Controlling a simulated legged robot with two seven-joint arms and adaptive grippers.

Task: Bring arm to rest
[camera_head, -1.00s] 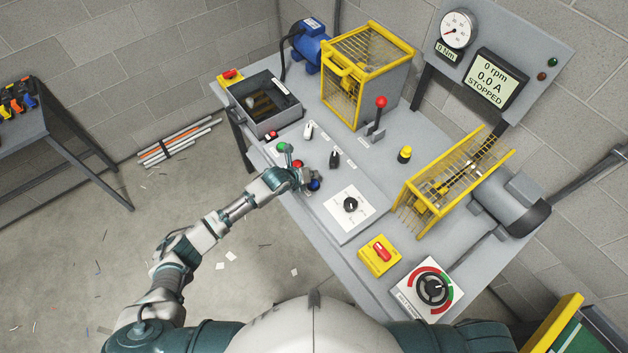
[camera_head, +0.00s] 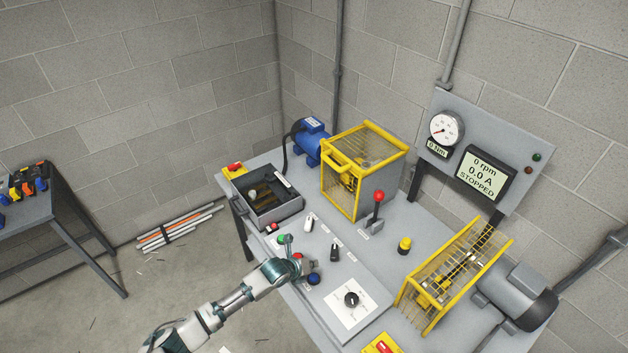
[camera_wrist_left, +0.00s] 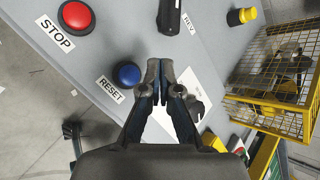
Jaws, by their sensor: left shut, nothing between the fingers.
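My left gripper (camera_head: 304,268) is over the front strip of the grey bench, among the push buttons. It is shut and empty, and small in the head view. In the left wrist view its two fingertips (camera_wrist_left: 160,70) are together, and the blue RESET button (camera_wrist_left: 127,74) shows just left of them. The red STOP button (camera_wrist_left: 76,17) is farther up and left. In the head view the blue button (camera_head: 314,279) is just below the gripper. I cannot tell whether the fingers touch the panel. My right gripper is in neither view.
The bench carries a red-knobbed lever (camera_head: 378,197), a yellow cage (camera_head: 362,165), a yellow belt guard (camera_head: 455,275) and an open grey box (camera_head: 265,200). The display (camera_head: 484,173) reads 0 rpm, STOPPED.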

